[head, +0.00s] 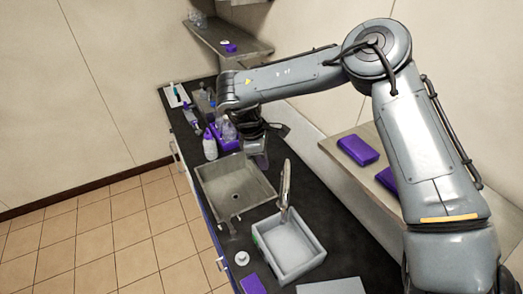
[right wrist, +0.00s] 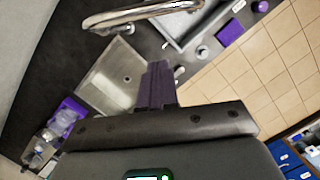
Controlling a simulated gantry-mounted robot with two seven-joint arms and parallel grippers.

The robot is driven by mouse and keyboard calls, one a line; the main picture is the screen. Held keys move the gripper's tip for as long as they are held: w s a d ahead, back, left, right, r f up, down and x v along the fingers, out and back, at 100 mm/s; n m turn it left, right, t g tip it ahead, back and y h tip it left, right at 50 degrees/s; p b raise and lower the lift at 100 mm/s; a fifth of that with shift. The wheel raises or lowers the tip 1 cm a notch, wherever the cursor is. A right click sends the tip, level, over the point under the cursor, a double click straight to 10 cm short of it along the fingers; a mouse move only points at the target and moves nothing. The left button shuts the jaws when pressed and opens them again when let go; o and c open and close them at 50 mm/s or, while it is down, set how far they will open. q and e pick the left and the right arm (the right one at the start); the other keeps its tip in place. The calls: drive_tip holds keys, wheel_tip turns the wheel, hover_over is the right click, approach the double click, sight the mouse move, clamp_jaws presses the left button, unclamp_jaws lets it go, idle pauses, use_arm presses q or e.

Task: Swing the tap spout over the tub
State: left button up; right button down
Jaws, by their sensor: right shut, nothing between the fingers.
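The chrome tap spout (head: 286,187) stands upright in the head view, between the sink (head: 212,181) and the pale grey tub (head: 316,258). Its lower end overlaps the tub's back rim in the picture; I cannot tell where its outlet points. In the right wrist view the curved spout (right wrist: 150,11) crosses the top, with the tub (right wrist: 172,32) behind it. My right gripper (head: 262,163) is low near the sink's back right corner, apart from the spout. Its dark fingers (right wrist: 157,72) are together and empty. My left gripper is out of view.
A white bottle (head: 210,146) and a purple rack (head: 223,138) stand beyond the sink. A small white round item (head: 242,258) and a purple box (head: 252,284) sit left of the tub. A side shelf (head: 352,133) holds purple boxes behind my right arm.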

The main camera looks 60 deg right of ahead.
sight(286, 187)
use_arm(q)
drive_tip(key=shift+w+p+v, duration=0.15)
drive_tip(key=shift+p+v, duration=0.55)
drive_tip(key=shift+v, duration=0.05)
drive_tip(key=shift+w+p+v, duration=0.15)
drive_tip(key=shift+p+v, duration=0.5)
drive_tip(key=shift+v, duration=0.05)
use_arm(e)
drive_tip(key=s+d+f, duration=0.2)
drive_tip(key=s+f, duration=0.2)
drive_tip(key=f, duration=0.1)
drive_tip(key=shift+s+d+f, duration=0.15)
drive_tip(key=shift+f, duration=0.15)
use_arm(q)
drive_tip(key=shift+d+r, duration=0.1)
use_arm(e)
drive_tip(key=shift+s, duration=0.1)
